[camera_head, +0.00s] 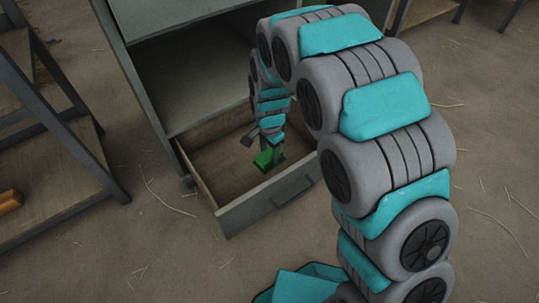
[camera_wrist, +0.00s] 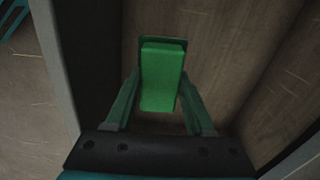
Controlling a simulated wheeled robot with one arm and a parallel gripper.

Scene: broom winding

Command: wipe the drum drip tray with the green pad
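The green pad (camera_head: 263,159) is inside the open wooden drawer (camera_head: 262,211) of a grey cabinet. In the wrist view the pad (camera_wrist: 162,78) is a bright green block with a darker green edge at its far end. My gripper (camera_head: 272,147) reaches down into the drawer at the pad. In the wrist view the fingers of my gripper (camera_wrist: 161,88) lie on either side of the pad, with their tips close to its sides. I cannot tell whether they press on it. I cannot make out a drum or drip tray.
The grey cabinet (camera_head: 196,75) stands behind the drawer, and the drawer walls surround my gripper closely. A dark-framed shelf (camera_head: 60,170) with a yellow-orange object (camera_head: 9,201) stands at the left. The straw-strewn floor (camera_head: 150,240) in front is mostly clear.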

